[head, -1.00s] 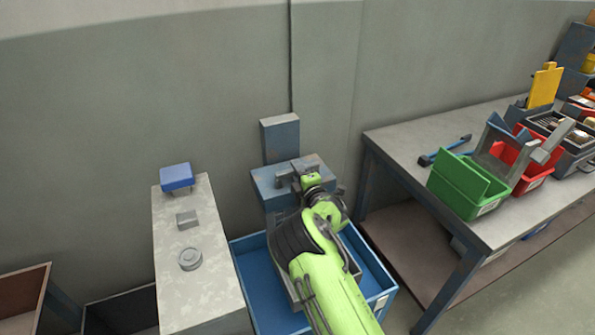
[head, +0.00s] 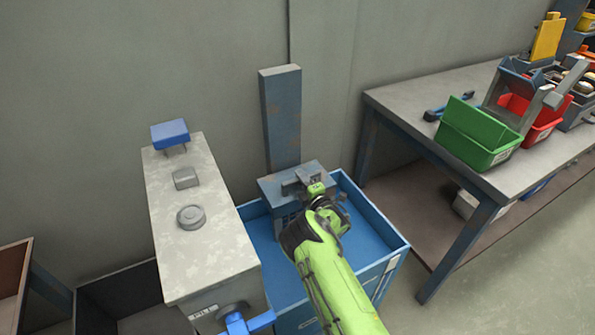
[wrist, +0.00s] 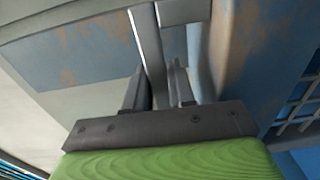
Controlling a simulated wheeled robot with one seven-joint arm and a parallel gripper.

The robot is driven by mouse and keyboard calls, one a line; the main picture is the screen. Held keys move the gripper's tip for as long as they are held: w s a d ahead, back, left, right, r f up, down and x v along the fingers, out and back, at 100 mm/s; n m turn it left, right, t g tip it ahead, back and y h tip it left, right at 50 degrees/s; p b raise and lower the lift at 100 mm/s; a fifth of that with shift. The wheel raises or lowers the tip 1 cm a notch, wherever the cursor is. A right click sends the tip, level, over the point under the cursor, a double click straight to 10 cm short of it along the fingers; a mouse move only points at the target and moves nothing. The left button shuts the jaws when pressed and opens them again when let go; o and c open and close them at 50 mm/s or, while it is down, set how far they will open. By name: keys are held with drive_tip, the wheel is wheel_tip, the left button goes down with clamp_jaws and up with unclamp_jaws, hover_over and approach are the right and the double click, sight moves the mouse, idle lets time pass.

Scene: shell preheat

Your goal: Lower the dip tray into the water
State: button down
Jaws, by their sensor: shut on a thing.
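The dip tray (head: 274,186), a worn blue-grey carriage with a slotted part below it, sits on an upright post (head: 281,120) above the blue tank (head: 378,235). In the wrist view its rusty blue face (wrist: 85,48) fills the upper left, and a grid (wrist: 298,118) shows at the right. My gripper (head: 304,186) is at the grey handle on the tray's front. The wrist view shows my fingers (wrist: 160,88) shut on the handle bar (wrist: 147,40). My arm hides part of the tank; I cannot tell whether the tray's underside touches water.
A pale cabinet (head: 205,245) with a blue-topped block (head: 169,133), a small grey block and a round knob stands left of the tank. A workbench (head: 400,100) with green (head: 475,140) and red bins stands right. Floor is clear at far right.

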drive_tip(key=shift+s+f, duration=0.1)
drive_tip(key=shift+f, duration=2.05)
drive_tip(key=c, duration=1)
unclamp_jaws()
drive_tip(key=shift+c, duration=0.2)
drive_tip(key=p+v, duration=0.5)
drive_tip(key=v, duration=1)
drive_tip(key=shift+s, duration=0.35)
drive_tip(key=shift+d, duration=0.15)
